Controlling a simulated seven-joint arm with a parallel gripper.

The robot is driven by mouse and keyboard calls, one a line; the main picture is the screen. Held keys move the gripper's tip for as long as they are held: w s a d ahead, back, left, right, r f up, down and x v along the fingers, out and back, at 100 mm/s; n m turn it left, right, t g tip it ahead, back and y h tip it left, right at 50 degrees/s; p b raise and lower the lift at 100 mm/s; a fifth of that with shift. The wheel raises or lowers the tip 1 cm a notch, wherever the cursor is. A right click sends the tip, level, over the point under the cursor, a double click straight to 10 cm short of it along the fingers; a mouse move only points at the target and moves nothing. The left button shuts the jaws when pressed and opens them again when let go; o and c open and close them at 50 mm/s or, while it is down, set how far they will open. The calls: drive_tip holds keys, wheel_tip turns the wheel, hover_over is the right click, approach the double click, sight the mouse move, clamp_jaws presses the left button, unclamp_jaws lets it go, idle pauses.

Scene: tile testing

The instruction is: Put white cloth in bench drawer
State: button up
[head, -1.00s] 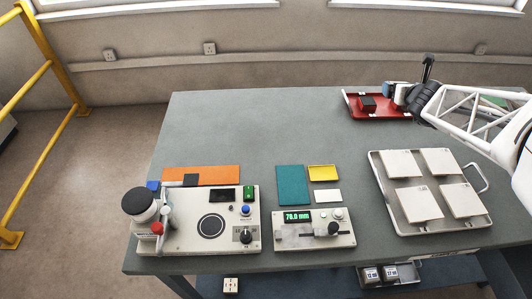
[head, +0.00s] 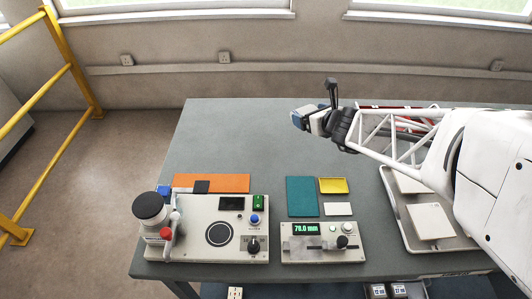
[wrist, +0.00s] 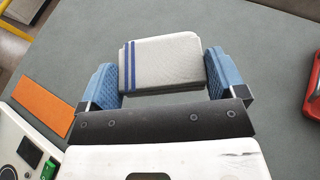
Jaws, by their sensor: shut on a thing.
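The white cloth (wrist: 162,62) is folded into a flat pad with blue stripes near its left end in the wrist view. My gripper (wrist: 163,78) is shut on it, with a blue pad at each side of the cloth. In the head view my gripper (head: 303,121) is above the back middle of the bench (head: 240,130), and the cloth is hard to make out there. An open metal drawer or tray (head: 418,291) with small dark-topped boxes shows under the bench's front edge at the bottom right, cut off by the frame.
A red tray (wrist: 313,95) lies at the back right, mostly behind my arm in the head view. A tray of white tiles (head: 402,228) is partly hidden by my arm. Two instruments (head: 225,240) stand along the front, with orange and teal (head: 301,196) mats behind. The back left bench is clear.

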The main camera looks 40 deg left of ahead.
drive_tip(key=s+a+f+n+g, duration=0.1)
drive_tip(key=s+a, duration=0.4)
drive_tip(key=s, duration=0.7)
drive_tip(key=shift+s+n+g+y, duration=0.15)
drive_tip(key=shift+n+g+y, duration=0.15)
drive_tip(key=shift+n+g, duration=0.75)
drive_tip(key=shift+f, duration=0.1)
hover_over(269, 160)
drive_tip(key=shift+f, duration=2.9)
drive_tip(key=shift+f, duration=0.1)
drive_tip(key=shift+f, duration=2)
drive_tip(key=shift+f, duration=0.15)
drive_tip(key=o, duration=0.6)
drive_tip(key=shift+r, duration=0.2)
